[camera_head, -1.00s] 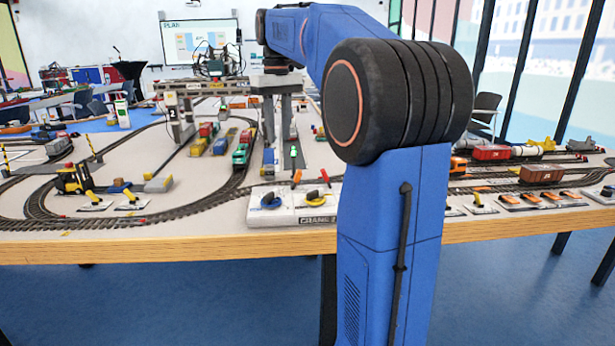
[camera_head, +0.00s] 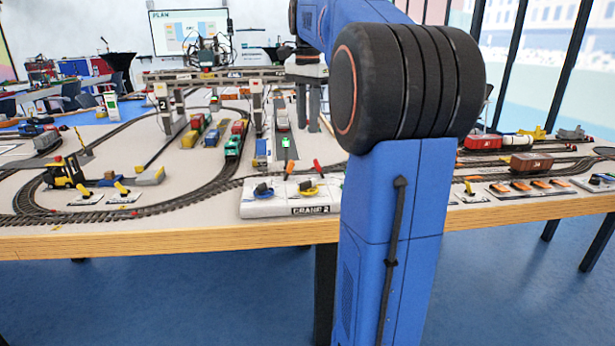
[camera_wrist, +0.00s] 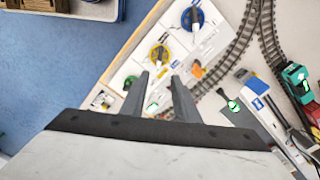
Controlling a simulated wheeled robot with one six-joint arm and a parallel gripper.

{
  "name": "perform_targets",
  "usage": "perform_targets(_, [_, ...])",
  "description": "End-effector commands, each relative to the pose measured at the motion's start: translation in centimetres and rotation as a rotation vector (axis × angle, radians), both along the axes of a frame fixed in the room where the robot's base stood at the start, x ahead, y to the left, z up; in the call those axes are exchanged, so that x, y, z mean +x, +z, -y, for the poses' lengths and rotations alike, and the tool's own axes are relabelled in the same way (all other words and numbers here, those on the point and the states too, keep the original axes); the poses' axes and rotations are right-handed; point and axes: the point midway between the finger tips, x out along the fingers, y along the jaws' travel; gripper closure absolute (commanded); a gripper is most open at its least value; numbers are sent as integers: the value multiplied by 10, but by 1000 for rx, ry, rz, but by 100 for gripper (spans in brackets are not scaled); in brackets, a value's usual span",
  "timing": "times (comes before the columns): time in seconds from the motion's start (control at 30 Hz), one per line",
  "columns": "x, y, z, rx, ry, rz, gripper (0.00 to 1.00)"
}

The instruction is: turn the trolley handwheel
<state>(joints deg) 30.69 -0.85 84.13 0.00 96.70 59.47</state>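The white CRANE 2 control panel (camera_head: 262,209) stands at the table's front edge. It carries a blue handwheel (camera_head: 263,192) on the left and a yellow handwheel (camera_head: 309,190) on the right, each with a dark grip. Which one is the trolley handwheel I cannot read. The wrist view also shows a blue wheel (camera_wrist: 192,18) and a yellow wheel (camera_wrist: 159,54). My gripper (camera_head: 308,128) hangs above and behind the panel, fingers pointing down. In the wrist view my gripper (camera_wrist: 158,77) is open and empty, its fingertips apart just below the yellow wheel, touching nothing.
An orange lever (camera_head: 289,170) and a red lever (camera_head: 318,167) rise behind the wheels. The gantry crane (camera_head: 215,74) stands farther back. Bare floor (camera_head: 180,290) is free before the table.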

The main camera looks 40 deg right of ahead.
Motion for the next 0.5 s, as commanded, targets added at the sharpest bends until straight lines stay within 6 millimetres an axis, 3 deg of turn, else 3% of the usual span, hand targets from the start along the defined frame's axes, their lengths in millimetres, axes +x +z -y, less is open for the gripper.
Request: perform_targets(0.5, [-1, -84, -1, 2, 4, -3, 72])
